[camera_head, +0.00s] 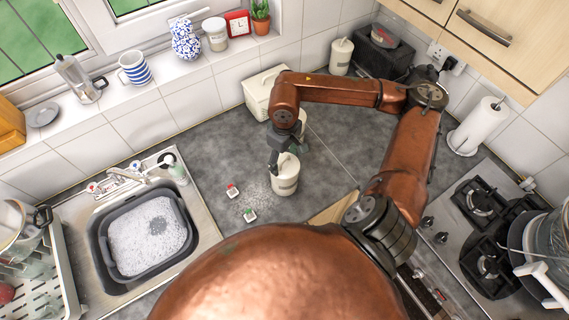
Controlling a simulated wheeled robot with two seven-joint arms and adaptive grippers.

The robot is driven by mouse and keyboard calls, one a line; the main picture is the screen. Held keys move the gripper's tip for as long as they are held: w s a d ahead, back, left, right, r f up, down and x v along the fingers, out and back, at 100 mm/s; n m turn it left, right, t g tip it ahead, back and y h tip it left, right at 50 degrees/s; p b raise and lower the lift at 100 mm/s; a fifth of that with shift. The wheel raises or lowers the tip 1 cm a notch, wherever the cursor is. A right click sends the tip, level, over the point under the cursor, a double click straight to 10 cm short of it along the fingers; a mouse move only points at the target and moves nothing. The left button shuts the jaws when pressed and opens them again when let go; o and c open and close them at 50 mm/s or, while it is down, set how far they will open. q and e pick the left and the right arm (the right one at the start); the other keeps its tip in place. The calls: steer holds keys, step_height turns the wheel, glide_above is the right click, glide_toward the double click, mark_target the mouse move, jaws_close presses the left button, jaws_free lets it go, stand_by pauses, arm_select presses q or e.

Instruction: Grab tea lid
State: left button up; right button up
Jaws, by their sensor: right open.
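My right gripper (283,157) points down at the top of this canister and is open. The gripper hides part of the canister's top, so I cannot tell whether a lid is on it or whether the fingers touch it. A second cream canister (301,119) is partly hidden behind my right gripper and wrist. A third, lidded canister (341,57) stands at the back wall. No label is readable, so I cannot tell which is the tea one. My left gripper is not in view.
A cream bread bin (262,93) stands behind the right gripper. A red-and-white item (232,190) and a green-and-white item (249,215) lie by white grains left of the canister. The sink holds a grey soapy basin (103,257). A gas hob (462,235) is at right.

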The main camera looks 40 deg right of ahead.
steer(key=shift+f, duration=0.15)
steer(key=c, duration=1.3)
